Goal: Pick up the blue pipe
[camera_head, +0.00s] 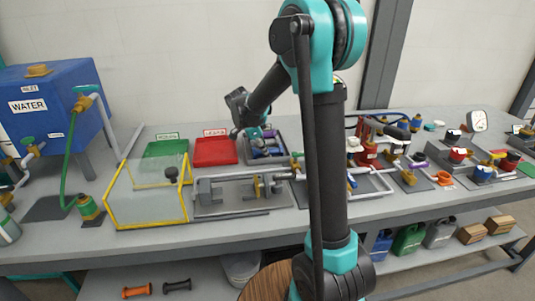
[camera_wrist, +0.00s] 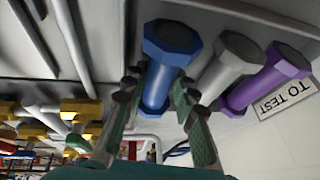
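The fingers look open; whether either one touches the pipe is hard to tell. In the head view my gripper (camera_head: 257,134) is low over the tray at the back of the bench, and it partly hides the tray's contents.
A grey pipe (camera_wrist: 228,62) and a purple pipe (camera_wrist: 268,78) lie close beside the blue one, near a "TO TEST" label (camera_wrist: 286,95). A red tray (camera_head: 215,151) and a green tray (camera_head: 166,149) stand left of my gripper. A yellow-edged clear guard (camera_head: 147,224) stands in front.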

